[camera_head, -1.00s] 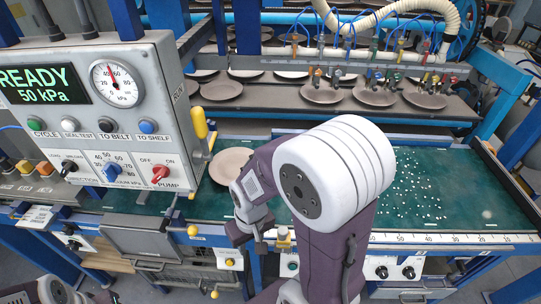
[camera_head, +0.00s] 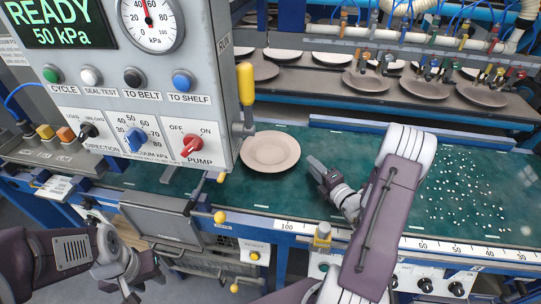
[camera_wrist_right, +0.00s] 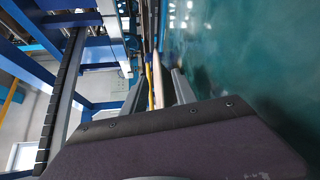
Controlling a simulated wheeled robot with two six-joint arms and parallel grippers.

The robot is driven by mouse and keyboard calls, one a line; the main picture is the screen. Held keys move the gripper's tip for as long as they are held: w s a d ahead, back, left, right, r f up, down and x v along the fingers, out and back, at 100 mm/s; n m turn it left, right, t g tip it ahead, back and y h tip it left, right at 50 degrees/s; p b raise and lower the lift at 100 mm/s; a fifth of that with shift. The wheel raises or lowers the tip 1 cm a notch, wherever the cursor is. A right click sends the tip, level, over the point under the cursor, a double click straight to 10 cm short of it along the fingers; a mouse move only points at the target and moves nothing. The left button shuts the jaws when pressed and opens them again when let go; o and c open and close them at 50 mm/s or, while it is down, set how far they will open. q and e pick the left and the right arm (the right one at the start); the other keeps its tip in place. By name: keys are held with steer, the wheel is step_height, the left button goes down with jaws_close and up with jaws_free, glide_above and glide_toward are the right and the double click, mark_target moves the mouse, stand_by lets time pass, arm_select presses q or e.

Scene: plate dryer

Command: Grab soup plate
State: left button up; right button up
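A beige soup plate (camera_head: 270,153) lies on the green belt beside the grey control box, its left edge close to the box's yellow handle. In the right wrist view a thin beige edge, apparently the plate's rim (camera_wrist_right: 158,82), shows between the two grey fingers. My right gripper (camera_head: 316,174) is low over the belt at the plate's right side; its fingers (camera_wrist_right: 160,90) are apart and do not visibly close on the rim. My left gripper (camera_head: 146,283) is at the lower left, in front of the machine, with its jaws apart and empty.
The control box (camera_head: 130,90) stands close to the plate's left. More plates (camera_head: 367,81) sit on a shelf (camera_head: 320,100) behind, under suction cups. White bits (camera_head: 470,190) are scattered on the belt (camera_head: 350,145) at right. A ruler edge (camera_head: 440,246) runs along the front.

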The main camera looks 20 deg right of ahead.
steer(key=w, duration=0.2)
steer(key=shift+w+a+f, duration=0.2)
steer(key=shift+w+f, duration=0.05)
steer(key=shift+w, duration=0.05)
steer(key=w, duration=0.3)
steer(key=w+a, duration=0.1)
steer(key=w, duration=0.1)
steer(key=shift+f, duration=0.3)
steer(key=shift+s+d+r, duration=0.1)
jaws_close()
stand_by(0.7)
